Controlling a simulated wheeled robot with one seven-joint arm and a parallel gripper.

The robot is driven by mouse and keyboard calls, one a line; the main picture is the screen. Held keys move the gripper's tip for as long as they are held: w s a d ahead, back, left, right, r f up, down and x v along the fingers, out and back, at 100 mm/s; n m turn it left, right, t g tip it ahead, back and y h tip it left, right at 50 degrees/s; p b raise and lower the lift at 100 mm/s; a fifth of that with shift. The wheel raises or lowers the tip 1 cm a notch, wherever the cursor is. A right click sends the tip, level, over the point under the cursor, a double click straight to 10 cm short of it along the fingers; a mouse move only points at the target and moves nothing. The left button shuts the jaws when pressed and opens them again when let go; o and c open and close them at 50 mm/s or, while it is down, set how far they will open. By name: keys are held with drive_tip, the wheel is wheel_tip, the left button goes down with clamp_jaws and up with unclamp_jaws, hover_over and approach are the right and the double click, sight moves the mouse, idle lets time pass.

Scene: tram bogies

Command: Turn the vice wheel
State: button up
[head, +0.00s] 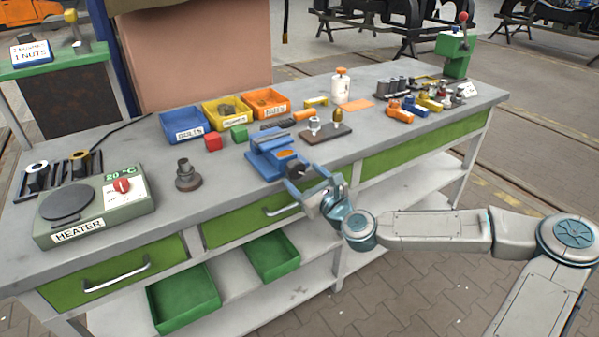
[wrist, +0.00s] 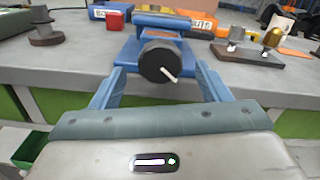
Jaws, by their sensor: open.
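The blue vice (head: 264,160) is on the grey workbench near its front edge; it also shows in the wrist view (wrist: 130,52). Its round black wheel (wrist: 158,61) faces me, with a short pale handle pointing down and right. The wheel also shows in the head view (head: 295,168). My gripper (head: 308,181) is open in front of the vice. In the wrist view, its two blue fingers (wrist: 159,74) stand on either side of the wheel, with visible gaps to both sides. Whether the fingertips reach the wheel's depth is unclear.
Blue, yellow and orange bins (head: 266,103) stand behind the vice. A red block (head: 213,142) and green block (head: 239,132) are nearby. A dark stepped part (head: 187,176) is left, a small fixture board (head: 326,132) right. Green drawers (head: 260,213) lie below the bench edge.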

sight(295, 169)
drive_tip(key=shift+x, duration=1.45)
drive_tip(key=c, duration=1)
drive_tip(key=shift+n, duration=0.4)
